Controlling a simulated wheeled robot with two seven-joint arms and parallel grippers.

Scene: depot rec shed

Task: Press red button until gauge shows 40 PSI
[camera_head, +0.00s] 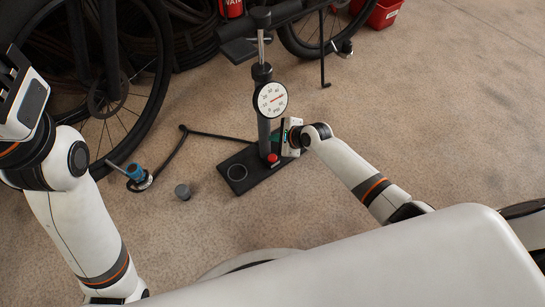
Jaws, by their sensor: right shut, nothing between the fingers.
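A black floor pump (264,125) stands upright on its flat base (250,182). Its round white gauge (270,99) faces me. A red needle points right and slightly up, near the 40 side; the exact reading is too small to tell. The red button (271,158) sits low on the pump, above the base. My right gripper (280,142) is shut and empty, close beside the pump's lower body, just above and right of the button. I cannot tell whether it touches the pump. My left gripper (12,80) is raised at the left edge, far from the pump; its jaw opening is unclear.
A bicycle stands behind, with its large wheel (128,100) at left. A black hose (182,145) runs from the pump to a blue-ended fitting (135,172). A red bin (385,12) is at the back. Carpet at right is clear.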

